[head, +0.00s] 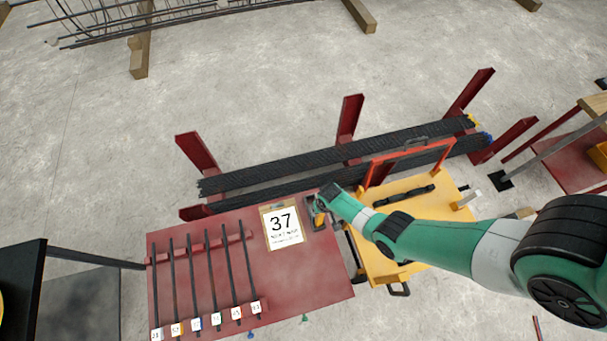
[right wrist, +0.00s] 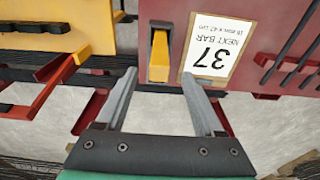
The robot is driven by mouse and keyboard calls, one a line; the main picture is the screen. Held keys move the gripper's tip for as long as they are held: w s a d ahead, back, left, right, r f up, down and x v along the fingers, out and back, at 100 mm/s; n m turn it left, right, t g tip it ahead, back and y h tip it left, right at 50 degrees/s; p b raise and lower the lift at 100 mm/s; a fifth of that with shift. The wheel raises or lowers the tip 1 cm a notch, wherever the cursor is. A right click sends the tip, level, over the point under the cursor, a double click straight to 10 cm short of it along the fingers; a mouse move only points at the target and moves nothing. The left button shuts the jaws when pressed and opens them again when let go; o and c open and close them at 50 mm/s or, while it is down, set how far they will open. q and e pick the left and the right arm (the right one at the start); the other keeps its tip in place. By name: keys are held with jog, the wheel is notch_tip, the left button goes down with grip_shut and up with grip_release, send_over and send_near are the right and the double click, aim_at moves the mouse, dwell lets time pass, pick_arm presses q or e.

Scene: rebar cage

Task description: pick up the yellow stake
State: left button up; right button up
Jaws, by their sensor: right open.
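The yellow stake (right wrist: 159,55) lies in a dark narrow holder at the edge of the red table (right wrist: 165,8), beside the white "37" card (right wrist: 218,55). In the head view only a small part of the stake (head: 318,218) shows next to my right gripper (head: 320,205), which partly hides it. In the right wrist view my right gripper (right wrist: 158,76) is open and empty between its fingers. The fingers point toward the stake, with one tip on either side of its line. I cannot tell the height of the fingertips above it. My left gripper is not in view.
Several dark bars with numbered tags (head: 215,292) lie on the left of the red table. Long dark rebars (head: 290,163) rest on red supports behind. The table's front right is clear.

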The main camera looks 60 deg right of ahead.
aim_at(319, 219)
notch_tip(319, 219, down, 4)
jog(key=b, duration=0.3)
jog(key=shift+w+d, duration=0.1)
jog(key=shift+w, duration=0.05)
jog(key=shift+d+f+b, duration=0.1)
jog(key=shift+f+b, duration=0.05)
jog(key=shift+b, duration=0.15)
jog(key=f+b, duration=0.5)
jog(key=shift+w+d, duration=0.3)
grip_shut()
dwell(0.5)
